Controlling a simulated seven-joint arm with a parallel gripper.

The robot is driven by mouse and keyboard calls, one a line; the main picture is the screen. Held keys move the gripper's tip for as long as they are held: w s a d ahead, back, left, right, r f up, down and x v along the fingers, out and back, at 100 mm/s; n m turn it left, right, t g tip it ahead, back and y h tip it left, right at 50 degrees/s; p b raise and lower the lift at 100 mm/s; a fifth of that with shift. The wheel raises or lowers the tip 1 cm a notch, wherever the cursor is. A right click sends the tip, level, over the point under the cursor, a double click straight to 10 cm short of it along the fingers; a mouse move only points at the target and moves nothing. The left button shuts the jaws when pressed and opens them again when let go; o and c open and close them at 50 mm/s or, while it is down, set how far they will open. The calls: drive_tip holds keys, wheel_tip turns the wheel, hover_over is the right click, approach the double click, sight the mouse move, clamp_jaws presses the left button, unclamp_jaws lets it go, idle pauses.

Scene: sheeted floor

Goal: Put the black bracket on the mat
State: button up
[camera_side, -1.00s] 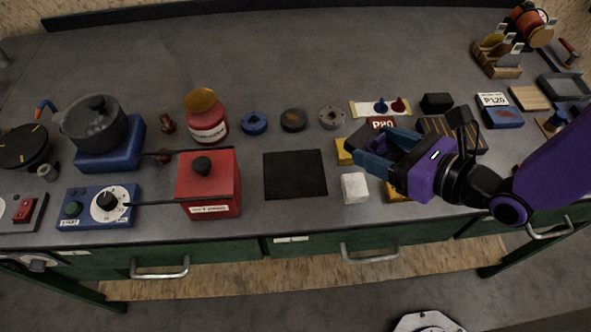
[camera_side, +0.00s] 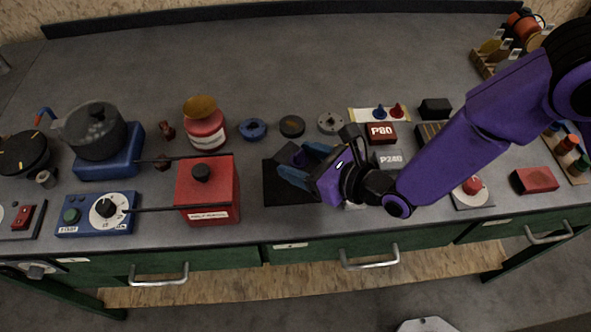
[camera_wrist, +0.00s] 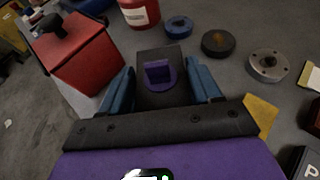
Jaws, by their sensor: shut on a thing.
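The black bracket (camera_side: 286,151) is between the blue fingers of my gripper (camera_side: 294,160), which is shut on it. In the wrist view the bracket (camera_wrist: 158,62) is a dark flat piece between the fingers (camera_wrist: 165,85), with a purple round part and an upright tab at its middle. The flat black mat (camera_side: 276,194) lies on the bench right of the red box. My gripper and the bracket are over its back and right part and hide much of it. I cannot tell whether the bracket touches the mat.
A red jar (camera_side: 206,130), blue ring (camera_side: 253,129), dark disc (camera_side: 292,126) and grey disc (camera_side: 330,123) stand behind. A yellow block (camera_wrist: 262,114) lies right of my fingers.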

drive_tip(key=shift+w+a+f, duration=0.4)
drive_tip(key=shift+a+f, duration=0.15)
drive_tip(key=shift+f, duration=0.2)
drive_tip(key=shift+w+a+f, duration=0.1)
drive_tip(key=shift+a+f, duration=0.05)
drive_tip(key=shift+f, duration=1.55)
drive_tip(key=shift+f, duration=0.15)
drive_tip(key=o, duration=1.2)
drive_tip(key=v, duration=1.2)
